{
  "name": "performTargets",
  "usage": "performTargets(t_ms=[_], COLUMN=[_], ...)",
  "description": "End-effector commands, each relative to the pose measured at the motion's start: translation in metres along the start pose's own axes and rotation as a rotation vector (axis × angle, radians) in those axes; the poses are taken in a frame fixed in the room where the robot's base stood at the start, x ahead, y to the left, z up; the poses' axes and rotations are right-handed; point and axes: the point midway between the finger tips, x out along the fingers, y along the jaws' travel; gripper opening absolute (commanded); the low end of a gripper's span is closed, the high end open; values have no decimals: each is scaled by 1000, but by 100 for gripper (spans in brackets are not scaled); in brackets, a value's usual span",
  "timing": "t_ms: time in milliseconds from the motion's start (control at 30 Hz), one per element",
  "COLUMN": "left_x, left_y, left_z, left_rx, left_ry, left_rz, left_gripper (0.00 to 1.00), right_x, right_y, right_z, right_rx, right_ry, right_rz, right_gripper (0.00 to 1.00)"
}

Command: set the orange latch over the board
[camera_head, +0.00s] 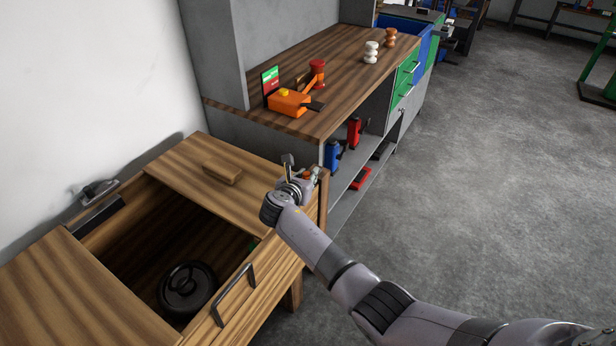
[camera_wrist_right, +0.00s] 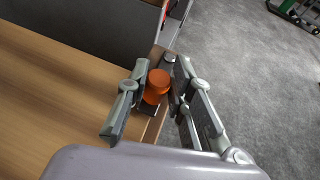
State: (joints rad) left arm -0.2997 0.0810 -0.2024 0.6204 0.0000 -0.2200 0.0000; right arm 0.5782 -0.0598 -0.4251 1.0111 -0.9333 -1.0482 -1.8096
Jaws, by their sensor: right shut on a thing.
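The orange latch (camera_wrist_right: 157,86) shows as a round orange knob between the fingers of my right gripper (camera_wrist_right: 160,76) in the right wrist view. The gripper is shut on it. In the head view, my right gripper (camera_head: 300,174) is at the right rim of the wooden chest, and only a small bit of orange shows there. The board (camera_head: 180,160) is a flat wooden panel with a raised wooden grip block (camera_head: 222,173), covering the far part of the chest. The lower part of the latch is hidden, so its angle to the board is unclear. My left gripper is out of view.
The chest opening holds a dark wheel (camera_head: 187,288). A metal handle (camera_head: 234,295) is on the chest front, and a grey metal fitting (camera_head: 97,190) is at its left rim. Behind stands a bench (camera_head: 338,60) with an orange device (camera_head: 290,102). Open floor lies right.

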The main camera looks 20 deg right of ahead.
Motion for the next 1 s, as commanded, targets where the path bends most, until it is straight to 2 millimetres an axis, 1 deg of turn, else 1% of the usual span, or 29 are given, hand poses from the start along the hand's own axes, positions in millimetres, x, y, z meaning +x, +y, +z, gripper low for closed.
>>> performTargets(t_ms=[33,300,567,667,767,867,1000], left_x=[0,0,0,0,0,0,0], left_y=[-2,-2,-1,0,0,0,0], left_z=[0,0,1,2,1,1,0], left_rx=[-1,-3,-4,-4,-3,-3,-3], left_ry=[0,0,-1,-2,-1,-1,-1], left_rz=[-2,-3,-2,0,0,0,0], left_gripper=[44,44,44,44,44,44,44], right_x=[-2,-1,0,-3,-12,-28,-58], right_y=[5,3,1,2,2,1,2], right_z=[4,4,2,2,1,1,1], right_rx=[7,4,2,3,2,5,4], right_ry=[-7,-5,-3,-3,-3,-2,-2], right_rz=[14,10,6,6,7,8,10], right_gripper=[22,39,39,39,39,39,39])
